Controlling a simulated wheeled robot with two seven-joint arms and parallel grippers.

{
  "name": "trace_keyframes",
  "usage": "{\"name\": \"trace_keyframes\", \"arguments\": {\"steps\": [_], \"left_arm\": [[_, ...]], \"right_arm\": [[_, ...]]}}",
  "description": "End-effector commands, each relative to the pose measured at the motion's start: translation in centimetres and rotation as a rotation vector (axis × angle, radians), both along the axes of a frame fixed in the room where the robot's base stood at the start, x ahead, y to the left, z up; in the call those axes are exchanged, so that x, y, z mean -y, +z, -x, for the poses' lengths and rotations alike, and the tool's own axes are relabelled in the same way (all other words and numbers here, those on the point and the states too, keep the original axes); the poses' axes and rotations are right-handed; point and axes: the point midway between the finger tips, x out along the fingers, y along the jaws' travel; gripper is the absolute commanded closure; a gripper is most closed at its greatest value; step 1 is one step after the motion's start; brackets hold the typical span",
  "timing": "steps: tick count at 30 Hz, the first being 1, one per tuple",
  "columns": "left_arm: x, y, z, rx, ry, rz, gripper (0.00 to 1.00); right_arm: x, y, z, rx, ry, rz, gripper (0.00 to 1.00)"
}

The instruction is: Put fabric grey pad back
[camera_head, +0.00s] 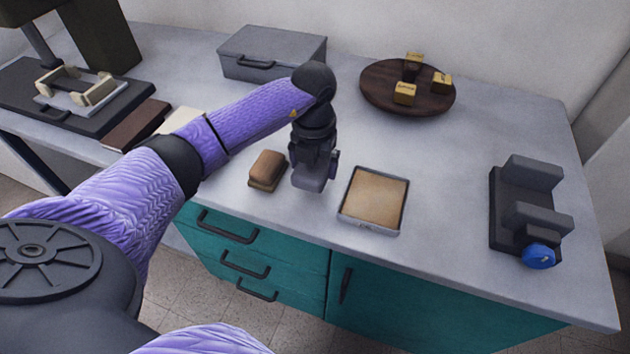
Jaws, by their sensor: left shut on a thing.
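My left gripper (314,172) points down over the front middle of the worktop, between a brown block and a shallow tray. It is shut on a small grey piece (311,184), which looks like the grey pad. The jaws hide much of it, and I cannot tell whether it touches the worktop. The brown block (267,166) lies just left of the gripper, on a darker base. The shallow grey-rimmed tray (371,228) with a tan inside lies just to the right. My right gripper is not in view.
A grey lidded box (272,52) stands behind my gripper. A round dark wooden board (377,99) at the back holds several yellow-labelled cubes. A dark vise-like fixture with a blue knob (538,256) stands at the right. The worktop between tray and fixture is clear.

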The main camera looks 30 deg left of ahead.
Motion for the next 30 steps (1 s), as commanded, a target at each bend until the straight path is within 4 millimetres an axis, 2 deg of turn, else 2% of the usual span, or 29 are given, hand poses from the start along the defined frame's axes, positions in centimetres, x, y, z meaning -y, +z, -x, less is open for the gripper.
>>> {"name": "trace_keyframes", "arguments": {"steps": [3,6,16,17,18,26,30], "left_arm": [[0.0,-2.9,0.1,-0.004,-0.001,0.001,0.57],[0.1,-4.5,0.0,-0.003,-0.002,0.001,0.57],[0.0,-4.6,0.0,0.000,-0.004,0.000,0.57],[0.0,-4.6,0.0,0.000,-0.004,0.000,0.05],[0.0,-4.5,0.0,0.000,-0.004,0.000,0.00],[0.0,-4.0,0.0,0.002,-0.004,0.001,0.00],[0.0,-0.6,-0.1,0.008,-0.005,-0.001,0.00]], "right_arm": [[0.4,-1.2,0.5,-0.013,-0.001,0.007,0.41],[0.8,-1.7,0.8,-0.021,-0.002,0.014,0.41],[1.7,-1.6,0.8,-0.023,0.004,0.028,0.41],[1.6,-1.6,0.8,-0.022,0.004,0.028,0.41],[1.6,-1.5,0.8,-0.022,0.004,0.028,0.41],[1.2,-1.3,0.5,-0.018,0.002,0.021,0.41],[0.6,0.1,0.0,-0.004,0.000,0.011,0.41]]}}
